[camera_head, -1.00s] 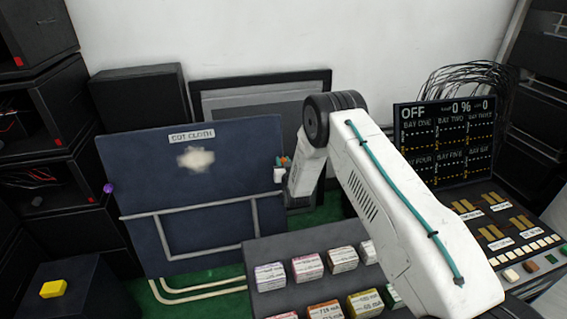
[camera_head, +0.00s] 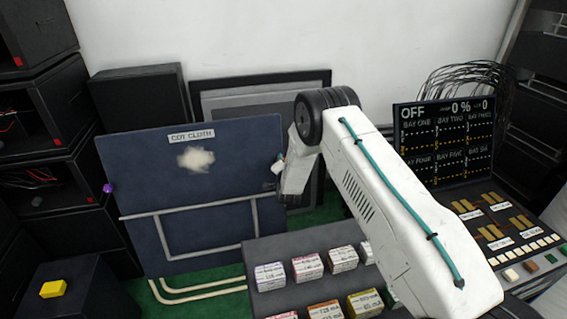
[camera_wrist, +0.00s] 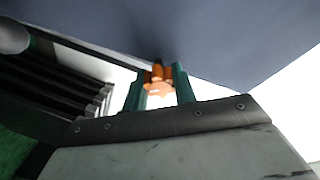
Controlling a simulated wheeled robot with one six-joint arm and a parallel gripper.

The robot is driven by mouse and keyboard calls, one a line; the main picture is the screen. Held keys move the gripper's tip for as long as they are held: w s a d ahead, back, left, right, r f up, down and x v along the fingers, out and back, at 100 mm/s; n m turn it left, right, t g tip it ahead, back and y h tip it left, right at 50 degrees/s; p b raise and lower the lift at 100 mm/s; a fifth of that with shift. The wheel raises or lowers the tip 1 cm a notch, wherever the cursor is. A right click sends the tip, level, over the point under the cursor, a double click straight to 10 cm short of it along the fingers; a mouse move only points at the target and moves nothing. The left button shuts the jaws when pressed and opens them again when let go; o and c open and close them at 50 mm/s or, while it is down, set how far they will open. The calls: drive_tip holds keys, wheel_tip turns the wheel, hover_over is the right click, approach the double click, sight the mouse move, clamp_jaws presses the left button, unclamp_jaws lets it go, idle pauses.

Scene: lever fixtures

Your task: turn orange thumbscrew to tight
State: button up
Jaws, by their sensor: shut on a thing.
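The orange thumbscrew (camera_wrist: 157,74) shows in the wrist view at the edge of the dark blue panel (camera_wrist: 215,40). My gripper (camera_wrist: 160,86) has its two teal fingers on either side of the thumbscrew and is shut on it. I cannot read from these views how tight the thumbscrew is.
A purple knob (camera_head: 108,188) sits on the panel's left edge. A yellow block (camera_head: 53,289) rests on a dark box at lower left. Several labelled blocks stand on a grey tray (camera_head: 262,250) below my arm. A display (camera_head: 445,140) reading OFF and 0 % stands at right.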

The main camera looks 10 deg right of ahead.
drive_tip(key=m+g, duration=0.1)
drive_tip(key=m, duration=0.3)
drive_tip(key=shift+m, duration=0.3)
drive_tip(key=shift+m+g, duration=0.3)
drive_tip(key=shift+m, duration=1.2)
drive_tip(key=shift+f, duration=0.1)
drive_tip(key=o, duration=1)
drive_tip(key=shift+d, duration=0.1)
drive_tip(key=v, duration=0.8)
